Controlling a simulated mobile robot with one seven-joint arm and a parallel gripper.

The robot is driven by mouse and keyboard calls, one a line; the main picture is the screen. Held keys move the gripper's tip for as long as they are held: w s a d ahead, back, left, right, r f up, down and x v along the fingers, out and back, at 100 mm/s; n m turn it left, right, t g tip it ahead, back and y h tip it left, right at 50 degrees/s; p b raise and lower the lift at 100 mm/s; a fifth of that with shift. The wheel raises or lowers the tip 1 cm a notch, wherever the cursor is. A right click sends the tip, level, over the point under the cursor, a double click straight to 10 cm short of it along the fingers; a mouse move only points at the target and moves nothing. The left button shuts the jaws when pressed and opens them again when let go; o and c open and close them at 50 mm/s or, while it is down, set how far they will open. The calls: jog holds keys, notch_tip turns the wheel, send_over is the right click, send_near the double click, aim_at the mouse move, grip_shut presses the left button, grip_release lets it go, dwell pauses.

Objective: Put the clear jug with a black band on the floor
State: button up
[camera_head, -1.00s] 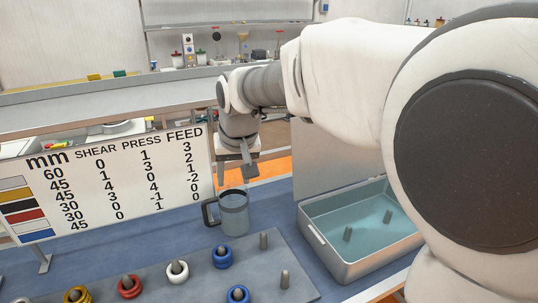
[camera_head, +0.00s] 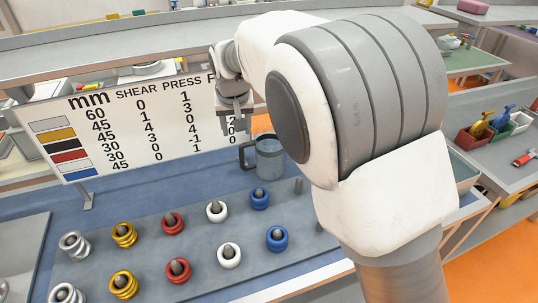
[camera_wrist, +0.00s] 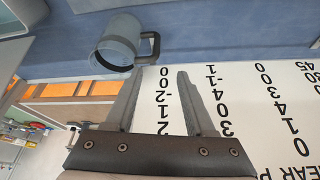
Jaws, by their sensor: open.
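The clear jug (camera_head: 269,158) with a dark band and a dark handle stands upright on the blue table top (camera_head: 118,204), in front of the right end of the sign board. In the wrist view the jug (camera_wrist: 116,45) lies beyond my fingertips, a little left, with its handle toward the right. My gripper (camera_wrist: 162,72) is open and empty. In the head view my gripper (camera_head: 234,122) hangs in front of the board, above and left of the jug, apart from it. Orange floor (camera_head: 482,262) shows at the lower right.
A sign board (camera_head: 150,125) with numbers stands behind the jug. A grey peg plate (camera_head: 200,250) with several coloured rings, such as a blue ring (camera_head: 260,198), lies in front. My arm hides much of the teal-lined metal box (camera_head: 463,170) at right.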

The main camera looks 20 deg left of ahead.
aim_at(242, 153)
jog(key=x, duration=0.5)
jog(key=p+x, duration=0.1)
jog(key=x, duration=0.4)
jog(key=p+x, duration=0.1)
jog(key=x, duration=0.4)
jog(key=shift+w+d+f, duration=0.25)
jog(key=shift+w+f, duration=0.1)
jog(key=shift+w, duration=0.05)
jog(key=shift+w+a+f, duration=0.15)
jog(key=shift+w+f, duration=0.05)
jog(key=shift+f, duration=0.35)
jog(key=shift+c, duration=0.3)
grip_shut()
jog(key=shift+r, duration=0.1)
